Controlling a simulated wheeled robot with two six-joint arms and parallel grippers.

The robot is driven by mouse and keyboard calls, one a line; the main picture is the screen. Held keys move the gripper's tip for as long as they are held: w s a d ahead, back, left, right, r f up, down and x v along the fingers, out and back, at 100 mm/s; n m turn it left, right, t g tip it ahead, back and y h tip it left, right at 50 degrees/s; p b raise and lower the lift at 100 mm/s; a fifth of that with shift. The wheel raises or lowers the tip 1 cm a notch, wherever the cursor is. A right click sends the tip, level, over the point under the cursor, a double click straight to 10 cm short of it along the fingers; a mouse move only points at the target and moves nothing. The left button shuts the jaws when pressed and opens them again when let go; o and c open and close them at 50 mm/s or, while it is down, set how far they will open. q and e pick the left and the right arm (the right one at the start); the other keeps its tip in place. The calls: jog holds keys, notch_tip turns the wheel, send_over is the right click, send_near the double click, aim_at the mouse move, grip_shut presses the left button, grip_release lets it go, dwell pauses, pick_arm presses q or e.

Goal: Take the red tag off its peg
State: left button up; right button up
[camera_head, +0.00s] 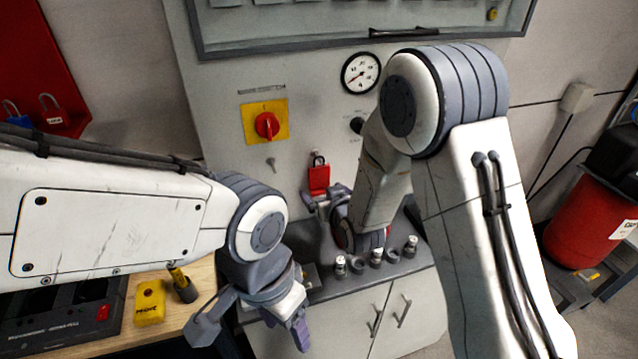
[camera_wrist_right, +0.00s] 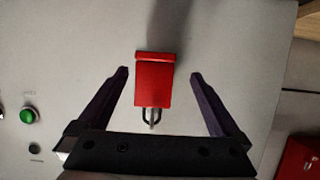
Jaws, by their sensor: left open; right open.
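The red tag (camera_head: 319,178) hangs on the grey panel, below the yellow-and-red switch and to its right. In the right wrist view the red tag (camera_wrist_right: 154,84) lies between the two fingers of my right gripper (camera_wrist_right: 160,75), with a gap on each side. A dark loop and a small peg show at its narrow end. My right gripper (camera_head: 323,199) is open just below the tag in the head view, partly hidden by my right arm. My left gripper (camera_head: 252,331) is open and empty, low in front of the cabinet and well away from the tag.
A red rotary switch on a yellow plate (camera_head: 251,112) and a gauge (camera_head: 361,73) are on the panel. Several small fittings stand on the grey ledge (camera_head: 340,287) below. A yellow block (camera_head: 150,301) lies on the wooden bench. A red bin (camera_head: 590,222) stands at right.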

aim_at(320, 183)
jog(key=w, duration=0.1)
jog(key=w+p, duration=0.1)
jog(key=w, duration=0.1)
jog(key=w+p, duration=0.1)
jog(key=shift+w+a+f, duration=0.15)
jog(key=shift+a+f, duration=0.2)
jog(key=shift+a, duration=0.05)
jog(key=shift+w+a+f+p, duration=0.1)
jog(key=shift+w+f+p, duration=0.15)
jog(key=shift+w+p, duration=0.1)
jog(key=c, duration=1.4)
jog(key=shift+r, duration=0.1)
